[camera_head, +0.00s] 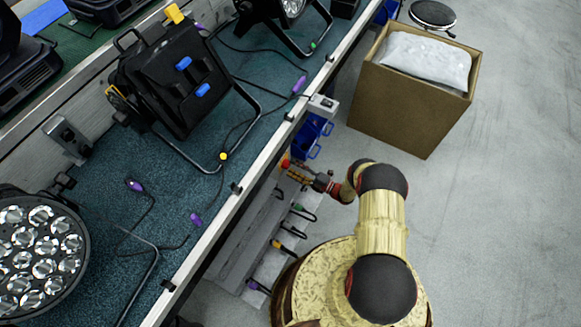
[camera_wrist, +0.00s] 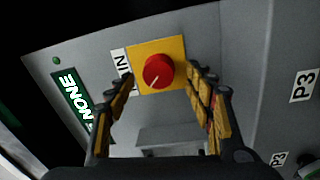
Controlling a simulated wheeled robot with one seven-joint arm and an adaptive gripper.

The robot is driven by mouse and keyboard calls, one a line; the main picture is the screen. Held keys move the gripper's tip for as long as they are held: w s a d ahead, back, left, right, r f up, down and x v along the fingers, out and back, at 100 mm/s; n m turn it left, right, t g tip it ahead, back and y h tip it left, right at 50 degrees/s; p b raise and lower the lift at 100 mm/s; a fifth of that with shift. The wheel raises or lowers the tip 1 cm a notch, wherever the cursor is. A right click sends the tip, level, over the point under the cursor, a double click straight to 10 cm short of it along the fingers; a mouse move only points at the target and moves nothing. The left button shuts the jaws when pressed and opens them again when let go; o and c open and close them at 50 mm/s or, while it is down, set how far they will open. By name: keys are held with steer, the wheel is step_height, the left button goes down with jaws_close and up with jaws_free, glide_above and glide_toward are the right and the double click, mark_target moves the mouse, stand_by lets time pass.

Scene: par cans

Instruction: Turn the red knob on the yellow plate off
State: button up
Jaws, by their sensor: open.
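The red knob (camera_wrist: 158,71) sits on a square yellow plate (camera_wrist: 174,46) on a grey panel, upper middle of the wrist view. A white pointer line on the knob slants to the lower left. My gripper (camera_wrist: 160,82) is open, with one finger to the left of the knob and the other to its right. I cannot tell whether the fingers touch the knob.
The workbench (camera_head: 200,170) carries lamps and cables to my gripper's left. A cardboard box (camera_head: 405,105) stands on the floor beyond. Open floor (camera_head: 510,210) lies to the right.

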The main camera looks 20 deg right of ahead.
steer(key=v, duration=0.9)
steer(key=shift+s+d, duration=0.15)
steer(key=shift+s, duration=0.05)
